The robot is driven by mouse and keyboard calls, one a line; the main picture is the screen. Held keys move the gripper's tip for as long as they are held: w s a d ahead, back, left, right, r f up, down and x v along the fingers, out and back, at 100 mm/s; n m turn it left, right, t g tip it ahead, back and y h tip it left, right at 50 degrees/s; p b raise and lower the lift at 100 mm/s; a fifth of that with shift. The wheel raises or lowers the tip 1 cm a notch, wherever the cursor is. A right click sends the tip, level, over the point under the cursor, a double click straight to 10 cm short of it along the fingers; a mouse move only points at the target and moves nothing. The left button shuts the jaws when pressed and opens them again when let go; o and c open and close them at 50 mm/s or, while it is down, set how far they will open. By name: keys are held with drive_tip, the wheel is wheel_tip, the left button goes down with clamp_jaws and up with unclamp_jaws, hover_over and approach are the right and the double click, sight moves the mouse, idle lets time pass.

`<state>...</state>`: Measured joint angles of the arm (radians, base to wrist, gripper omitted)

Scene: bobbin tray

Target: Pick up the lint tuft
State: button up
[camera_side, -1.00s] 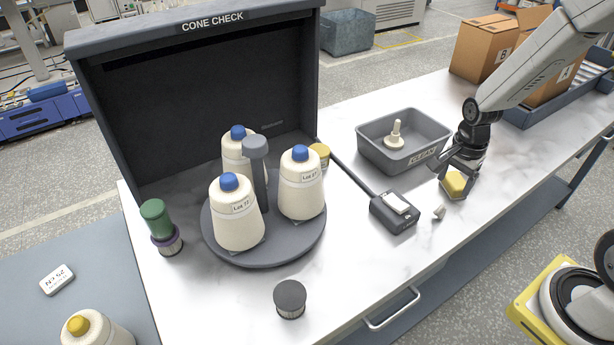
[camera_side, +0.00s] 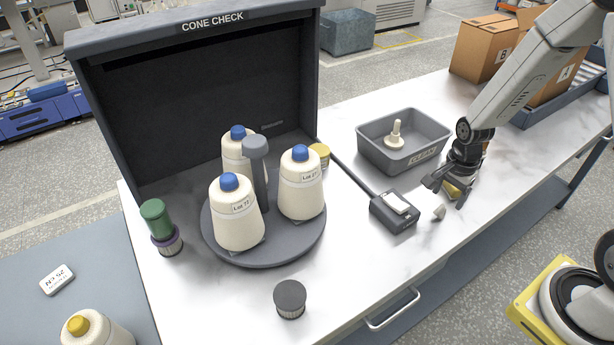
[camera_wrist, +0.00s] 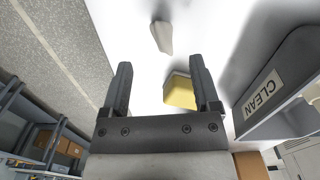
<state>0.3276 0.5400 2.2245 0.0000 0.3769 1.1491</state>
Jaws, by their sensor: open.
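The lint tuft (camera_side: 439,212) looks like a small pale grey, tapered scrap on the white worktop, just right of a dark grey device. In the wrist view the tuft (camera_wrist: 163,37) lies beyond my fingertips, roughly centred between them. My gripper (camera_side: 447,194) is open and low over the table, close behind the tuft, with nothing held. Its two fingers (camera_wrist: 160,66) show apart in the wrist view. A yellow block (camera_side: 452,188) is partly hidden by the fingers in the side view. In the wrist view the block (camera_wrist: 180,92) shows between the fingers, nearer the right one.
The dark grey device (camera_side: 394,211) with a pale top plate stands left of the tuft. The grey CLEAN tray (camera_side: 370,152) holding a cream peg stands behind it. A turntable (camera_side: 263,252) with cones is farther left. The worktop front edge is close to the tuft.

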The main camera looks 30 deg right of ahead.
sight(443, 207)
drive_tip(key=shift+f, duration=0.1)
drive_tip(key=shift+w+f, duration=0.2)
drive_tip(key=shift+f, duration=2.25)
clamp_jaws()
